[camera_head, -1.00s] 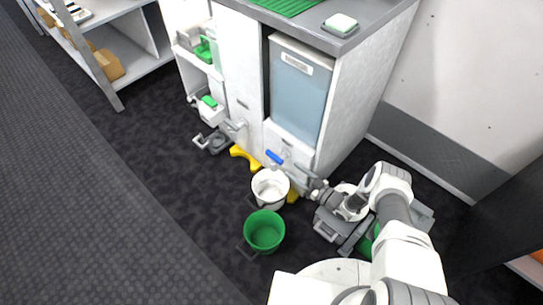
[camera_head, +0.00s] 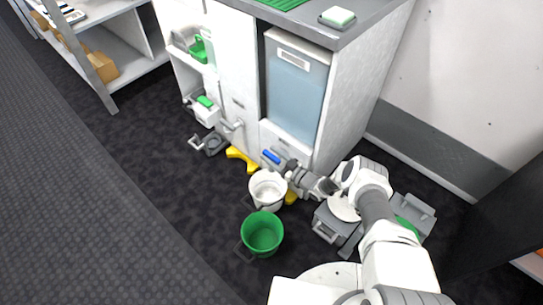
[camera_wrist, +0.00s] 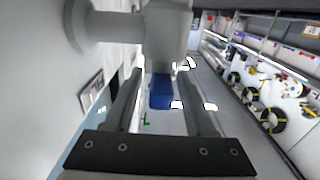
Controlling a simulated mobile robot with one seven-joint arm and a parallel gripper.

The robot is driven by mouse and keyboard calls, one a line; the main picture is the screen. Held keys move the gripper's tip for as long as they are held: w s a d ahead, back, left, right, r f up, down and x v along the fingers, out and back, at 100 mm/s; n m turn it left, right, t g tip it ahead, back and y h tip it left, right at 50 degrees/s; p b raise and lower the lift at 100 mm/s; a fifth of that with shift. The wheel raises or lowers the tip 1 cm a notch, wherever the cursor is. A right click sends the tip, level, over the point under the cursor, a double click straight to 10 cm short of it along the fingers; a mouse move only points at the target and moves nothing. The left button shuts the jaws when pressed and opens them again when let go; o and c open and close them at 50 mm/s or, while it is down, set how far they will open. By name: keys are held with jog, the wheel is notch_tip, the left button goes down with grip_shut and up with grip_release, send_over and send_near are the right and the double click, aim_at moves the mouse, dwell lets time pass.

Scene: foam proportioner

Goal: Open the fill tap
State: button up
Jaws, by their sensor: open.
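The fill tap has a blue handle (camera_head: 271,156) low on the front of the white cabinet, above a white bucket (camera_head: 268,190). In the wrist view the blue handle (camera_wrist: 162,92) shows between my two dark fingers, with a large pale grey tap body or pipe (camera_wrist: 165,35) above it. My gripper (camera_head: 286,168) is open, with its fingertips close to the handle on its right side. The gap between the fingers looks wider than the handle; I cannot tell whether either finger touches it. My gripper partly hides the tap's lower part in the head view.
A green bucket (camera_head: 262,233) stands on the dark floor in front of the white one. A grey case (camera_head: 333,222) lies right of the buckets, under my arm. Another grey lever tap (camera_head: 232,126) sits left on the cabinet. Floor at left is clear.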

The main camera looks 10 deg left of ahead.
grip_shut()
jog(key=shift+n+g+y, duration=0.5)
jog(key=shift+n+g, duration=0.2)
jog(key=shift+g, duration=0.2)
grip_release()
jog(key=shift+d, duration=0.1)
jog(key=p+v, duration=0.2)
jog(key=v, duration=1)
jog(key=shift+p, duration=0.35)
